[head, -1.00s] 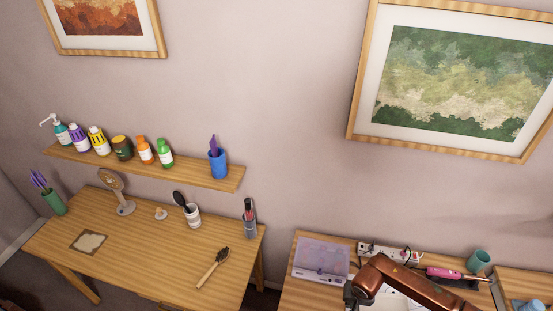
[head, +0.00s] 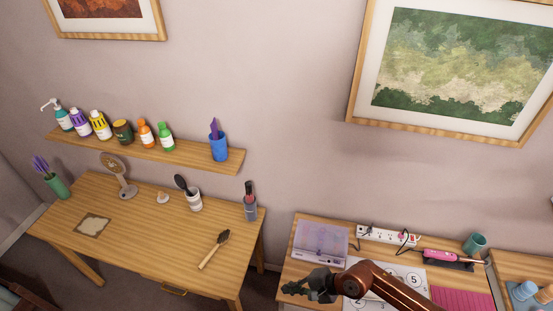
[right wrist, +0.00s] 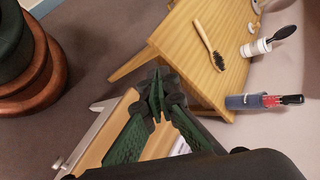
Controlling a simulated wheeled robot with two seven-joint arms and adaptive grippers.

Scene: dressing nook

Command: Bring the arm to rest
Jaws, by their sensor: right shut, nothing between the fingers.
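My right gripper (head: 296,288) is at the lower middle of the head view, over the front left part of the right-hand table (head: 290,262). Its dark fingers point left, and it holds nothing. In the right wrist view the green fingers (right wrist: 156,92) meet at their tips, so it is shut. My copper-coloured right arm comes in from the lower right and hides part of the numbered sheet (head: 412,278). My left gripper is not in view.
A clear purple-tinted case (head: 322,243), a power strip (head: 388,236), a pink tool (head: 440,256) and a teal cup (head: 474,243) stand behind my arm. A hairbrush (head: 213,250) lies on the left table (head: 150,245). A gap separates the two tables.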

